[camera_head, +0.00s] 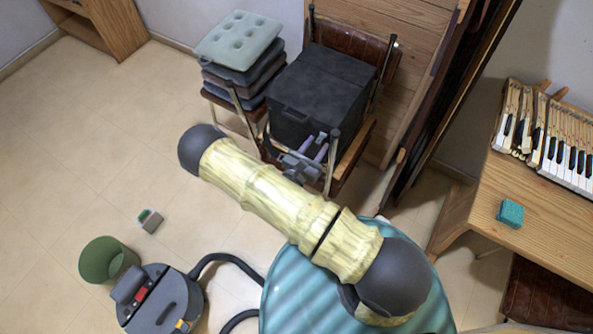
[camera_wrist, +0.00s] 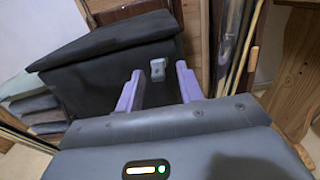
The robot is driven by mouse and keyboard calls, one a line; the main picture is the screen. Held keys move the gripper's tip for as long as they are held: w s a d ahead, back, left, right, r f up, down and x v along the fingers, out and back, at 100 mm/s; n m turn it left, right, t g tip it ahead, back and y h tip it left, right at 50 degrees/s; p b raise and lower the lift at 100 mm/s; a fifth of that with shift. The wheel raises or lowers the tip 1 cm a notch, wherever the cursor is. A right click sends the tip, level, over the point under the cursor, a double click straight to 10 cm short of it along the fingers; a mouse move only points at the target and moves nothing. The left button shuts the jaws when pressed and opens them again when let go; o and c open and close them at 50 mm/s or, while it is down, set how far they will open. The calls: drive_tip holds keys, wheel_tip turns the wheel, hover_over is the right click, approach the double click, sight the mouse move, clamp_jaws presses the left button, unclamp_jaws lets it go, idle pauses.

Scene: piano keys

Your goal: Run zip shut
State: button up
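A black box-shaped case (camera_head: 318,88) sits on a chair against the wooden panelling. It fills the upper left of the wrist view (camera_wrist: 115,75), where its top edge slants. A small grey tab (camera_wrist: 157,70), perhaps the zip's pull, stands out from its front near the right edge. No zip line can be made out. My gripper (camera_head: 314,147) is at the case's front side. In the wrist view its two purple fingers (camera_wrist: 159,80) are apart, with the tab appearing between them. Nothing is seen held. Whether the fingertips touch the case cannot be told.
The chair's metal posts and wooden arm (camera_head: 354,146) stand close to my gripper. Stacked cushions (camera_head: 238,42) are on the left. A vacuum cleaner (camera_head: 165,305), green bin (camera_head: 107,260) and small block (camera_head: 149,221) lie on the floor. A table (camera_head: 548,225) with piano keys is on the right.

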drive_tip(key=b+v, duration=0.2)
drive_tip(key=v, duration=1.4)
drive_tip(key=shift+d, duration=0.1)
drive_tip(key=s+d+r+m+g+p, duration=0.35)
drive_tip(key=d+r+m+g, duration=0.85)
drive_tip(key=m+g, duration=0.45)
wheel_tip(320, 180, up, 17)
drive_tip(key=w+d+m+t+y+p, duration=0.2)
drive_tip(key=m+t+y+p, duration=0.1)
drive_tip(key=m+y, duration=0.7)
drive_tip(key=shift+w+d+m+t+y, duration=0.2)
drive_tip(key=shift+d+m+t+y, duration=0.15)
drive_tip(key=shift+m+t, duration=0.6)
drive_tip(key=shift+f, duration=0.1)
idle(0.5)
